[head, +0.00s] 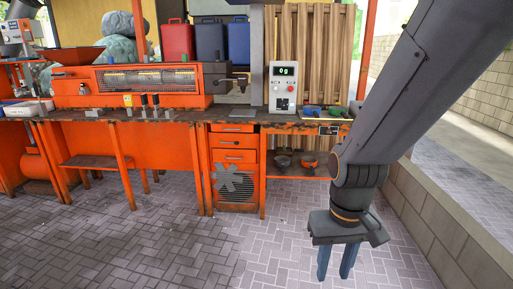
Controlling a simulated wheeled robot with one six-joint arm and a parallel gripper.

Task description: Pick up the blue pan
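A small blue item (313,109), which looks like the blue pan, lies on top of the orange workbench (230,116) near its right end, just right of the scale. It is small in the head view and its exact shape is hard to make out. My gripper (336,266) hangs in front of the bench at the lower right, fingers pointing down. It is well below and nearer than the blue item. Its two blue-grey fingers are apart with paving visible between them, so it is open and empty.
A green item (338,111) lies right of the blue one. A white scale (283,88) reading 0 g stands to their left. Bowls (308,162) sit on the shelf below. A low wall (440,215) runs along the right. The paved floor in front is clear.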

